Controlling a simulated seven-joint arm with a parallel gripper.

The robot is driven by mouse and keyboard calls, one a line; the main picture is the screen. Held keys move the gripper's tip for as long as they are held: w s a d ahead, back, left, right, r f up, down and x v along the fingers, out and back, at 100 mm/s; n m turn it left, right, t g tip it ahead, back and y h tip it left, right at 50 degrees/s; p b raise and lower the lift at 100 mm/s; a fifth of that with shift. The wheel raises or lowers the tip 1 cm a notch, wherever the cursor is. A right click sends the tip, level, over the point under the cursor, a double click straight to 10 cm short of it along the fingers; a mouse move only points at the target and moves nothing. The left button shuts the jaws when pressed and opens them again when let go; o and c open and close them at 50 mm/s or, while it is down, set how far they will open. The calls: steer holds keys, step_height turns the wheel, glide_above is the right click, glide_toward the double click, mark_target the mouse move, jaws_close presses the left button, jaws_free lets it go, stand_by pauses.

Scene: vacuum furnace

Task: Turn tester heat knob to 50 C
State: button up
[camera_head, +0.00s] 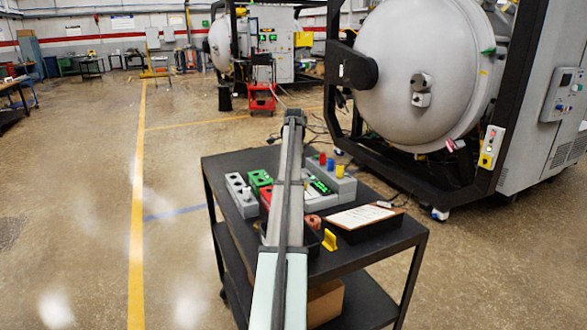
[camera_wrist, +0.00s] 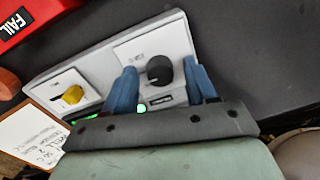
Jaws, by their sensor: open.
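The tester is a pale panel (camera_wrist: 112,58) in a grey housing, seen in the wrist view. It carries a round black knob (camera_wrist: 159,70) on a white plate, and a yellow knob (camera_wrist: 73,94) on another plate to the left. Which of its knobs is the heat knob, and its setting, I cannot read. My gripper (camera_wrist: 160,68) is open, with one blue finger on each side of the black knob. Whether the fingers touch it I cannot tell. A green light (camera_wrist: 141,108) and a small dark display show below the knob, partly cut off by my gripper body.
A dark cart (camera_head: 375,248) bears several boxes, a clipboard (camera_head: 362,217) and a yellow piece (camera_head: 329,239). My arm hides part of its top. A red FAIL box (camera_wrist: 30,20) is at the upper left in the wrist view. A large furnace (camera_head: 420,75) stands behind.

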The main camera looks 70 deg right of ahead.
steer(key=shift+c, duration=0.3)
jaws_close()
steer(key=n, duration=0.4)
steer(key=shift+n, duration=0.3)
steer(key=n, duration=0.4)
steer(key=shift+n, duration=0.3)
steer(key=n, duration=0.4)
steer(key=shift+d+y, duration=0.1)
steer(key=shift+y, duration=0.2)
steer(key=shift+n, duration=2.3)
